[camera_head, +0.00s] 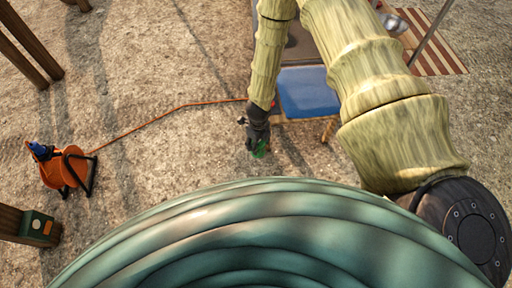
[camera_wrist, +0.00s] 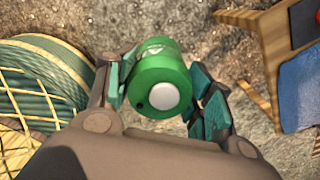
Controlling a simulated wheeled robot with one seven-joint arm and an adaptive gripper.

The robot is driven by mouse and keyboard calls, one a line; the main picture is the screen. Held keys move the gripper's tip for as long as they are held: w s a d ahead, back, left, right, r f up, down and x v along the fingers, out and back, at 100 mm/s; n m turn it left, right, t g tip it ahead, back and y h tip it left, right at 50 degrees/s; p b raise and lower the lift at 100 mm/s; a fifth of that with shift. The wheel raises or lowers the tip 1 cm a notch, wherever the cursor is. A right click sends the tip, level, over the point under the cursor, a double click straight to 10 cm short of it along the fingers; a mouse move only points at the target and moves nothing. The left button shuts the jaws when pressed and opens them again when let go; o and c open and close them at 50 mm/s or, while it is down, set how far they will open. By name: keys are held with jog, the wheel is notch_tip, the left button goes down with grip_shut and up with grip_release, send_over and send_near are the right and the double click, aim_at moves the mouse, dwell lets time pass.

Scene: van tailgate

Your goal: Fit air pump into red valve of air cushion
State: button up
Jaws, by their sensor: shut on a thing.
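My gripper (camera_wrist: 165,95) is shut on a green cylinder, which I take to be the air pump (camera_wrist: 158,68). It has a round white button and a small dark hole on the side facing the wrist camera. In the head view the gripper (camera_head: 257,138) hangs over open gravel, with only a bit of green (camera_head: 261,149) showing. A blue flat thing (camera_head: 305,92), possibly the air cushion, lies up and right of the gripper. It also shows at the right edge of the wrist view (camera_wrist: 302,90). A small red spot (camera_wrist: 310,8) shows above it; I cannot tell if it is the valve.
An orange cable (camera_head: 165,124) runs over the gravel from an orange reel (camera_head: 65,168) at left. Wooden posts (camera_head: 25,45) stand top left. A striped mat (camera_head: 437,48) lies top right. Gravel left of the gripper is mostly clear.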

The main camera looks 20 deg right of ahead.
jog(key=w+d+b, duration=0.3)
jog(key=w+d, duration=0.6)
jog(key=w, duration=0.3)
jog(key=w+d+b, duration=0.3)
jog(key=w+d, duration=0.6)
jog(key=w, duration=0.4)
jog(key=shift+w+d+b, duration=0.15)
jog(key=shift+d+b, duration=0.05)
jog(key=shift+b, duration=0.1)
dwell(0.4)
